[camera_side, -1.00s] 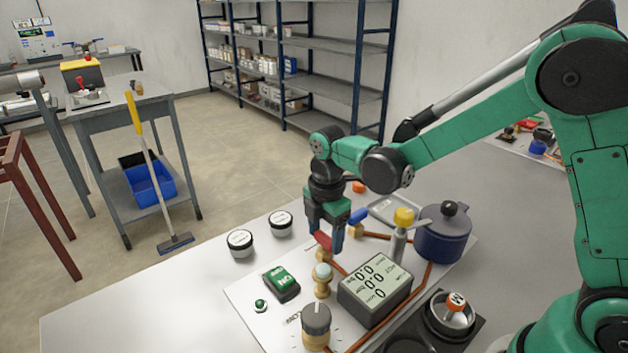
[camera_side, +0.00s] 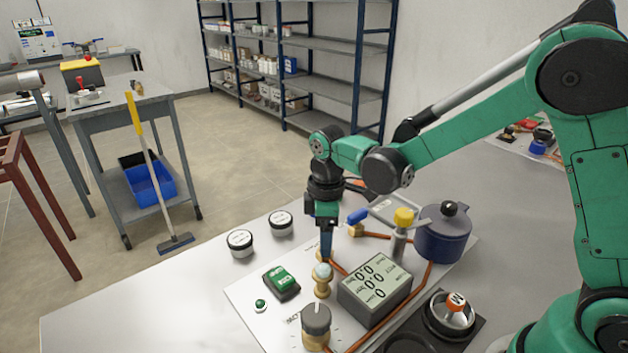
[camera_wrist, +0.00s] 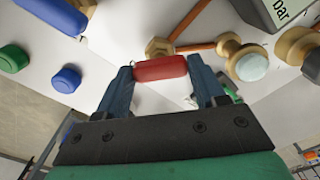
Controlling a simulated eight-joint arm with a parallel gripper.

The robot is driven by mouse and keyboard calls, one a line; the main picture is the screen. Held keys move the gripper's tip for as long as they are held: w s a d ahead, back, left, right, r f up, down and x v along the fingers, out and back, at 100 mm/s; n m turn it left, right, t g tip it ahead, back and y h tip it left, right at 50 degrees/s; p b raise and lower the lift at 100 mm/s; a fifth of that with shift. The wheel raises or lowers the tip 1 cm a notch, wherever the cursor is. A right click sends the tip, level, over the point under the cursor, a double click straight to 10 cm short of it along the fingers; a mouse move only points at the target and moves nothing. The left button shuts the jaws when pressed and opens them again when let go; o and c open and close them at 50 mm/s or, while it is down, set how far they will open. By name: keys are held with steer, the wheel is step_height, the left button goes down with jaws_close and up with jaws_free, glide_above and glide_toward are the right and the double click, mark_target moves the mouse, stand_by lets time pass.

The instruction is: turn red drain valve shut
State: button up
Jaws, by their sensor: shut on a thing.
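The red drain valve handle (camera_wrist: 160,68) shows in the wrist view, lying crosswise between the two blue fingers of my gripper (camera_wrist: 162,72), which is shut on its ends. A brass fitting (camera_wrist: 157,48) sits just beyond the handle. In the side view my gripper (camera_side: 326,250) points straight down at the board and is seen nearly edge-on. It hides the red handle there.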

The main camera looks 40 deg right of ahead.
steer(key=m, duration=0.5)
steer(key=shift+m, duration=2.5)
steer(key=o, duration=1.3)
steer(key=shift+r, duration=0.1)
steer(key=shift+r, duration=2.75)
